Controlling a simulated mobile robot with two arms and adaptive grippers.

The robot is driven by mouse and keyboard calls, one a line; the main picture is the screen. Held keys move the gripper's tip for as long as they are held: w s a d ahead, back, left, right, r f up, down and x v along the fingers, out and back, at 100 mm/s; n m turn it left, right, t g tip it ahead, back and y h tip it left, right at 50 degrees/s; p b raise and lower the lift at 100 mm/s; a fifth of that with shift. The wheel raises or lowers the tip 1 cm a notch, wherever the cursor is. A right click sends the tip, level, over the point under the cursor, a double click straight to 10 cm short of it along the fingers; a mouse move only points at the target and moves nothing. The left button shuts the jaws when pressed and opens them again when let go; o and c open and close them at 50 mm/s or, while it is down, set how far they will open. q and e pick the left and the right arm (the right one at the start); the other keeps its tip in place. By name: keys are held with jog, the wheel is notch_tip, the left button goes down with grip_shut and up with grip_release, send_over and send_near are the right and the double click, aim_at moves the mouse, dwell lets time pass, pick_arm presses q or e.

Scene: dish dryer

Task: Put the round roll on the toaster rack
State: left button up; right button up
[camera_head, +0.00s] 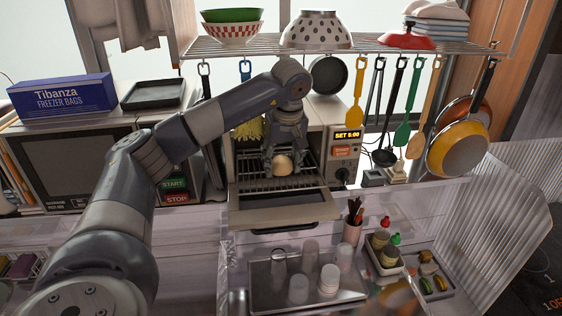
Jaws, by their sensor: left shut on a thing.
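The round roll (283,165) is a small tan bun at the opening of the toaster oven. My left gripper (283,150) is shut on it from above, its fingers around the roll's upper part. The toaster oven's door (285,209) is folded down open toward me. The wire toaster rack (257,183) shows under and around the roll. I cannot tell whether the roll touches the rack. My right gripper is not in view.
A wire shelf (265,46) with bowls runs above the toaster, and utensils such as a yellow spatula (356,95) hang from it. A microwave (75,165) stands to the left. A clear-walled tray (262,268) with glasses is in front.

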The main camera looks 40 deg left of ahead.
aim_at(281, 169)
pick_arm(q)
jog(key=shift+w+a, duration=0.55)
jog(key=shift+a, duration=0.2)
jog(key=shift+a+f+p, duration=0.1)
jog(key=shift+f+p, duration=0.05)
jog(key=shift+p, duration=0.25)
notch_tip(281, 169, down, 3)
jog(key=shift+f+p, duration=0.15)
jog(key=shift+p, duration=0.6)
jog(key=shift+f, duration=0.1)
jog(key=o, duration=1)
